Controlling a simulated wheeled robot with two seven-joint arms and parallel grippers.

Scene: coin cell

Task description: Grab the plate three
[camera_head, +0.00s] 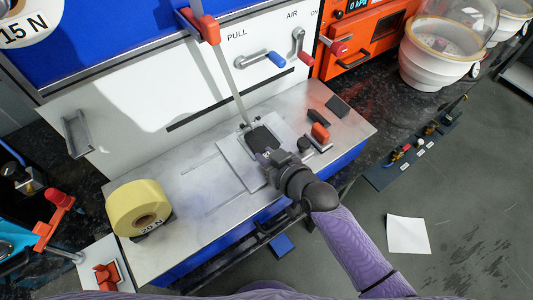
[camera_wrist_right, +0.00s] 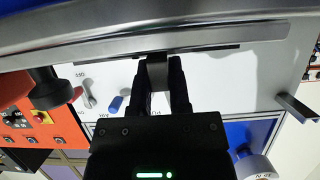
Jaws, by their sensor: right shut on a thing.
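No number three is readable on any plate, so I cannot tell which one is plate three. A flat grey metal plate (camera_head: 237,165) lies on the metal bench top, beneath my right gripper. My right gripper (camera_head: 264,147) reaches in from the lower right, over this plate and beside a dark square piece (camera_head: 260,137). In the right wrist view its two dark fingers (camera_wrist_right: 161,82) are shut on a narrow grey metal piece (camera_wrist_right: 158,72) between them. The rest of that piece is unclear. My left gripper is not in view.
An orange-topped block (camera_head: 320,132) and a dark flat piece (camera_head: 338,106) sit to the right. A yellow roll (camera_head: 138,203) stands at the left. Bare bench lies between roll and plate.

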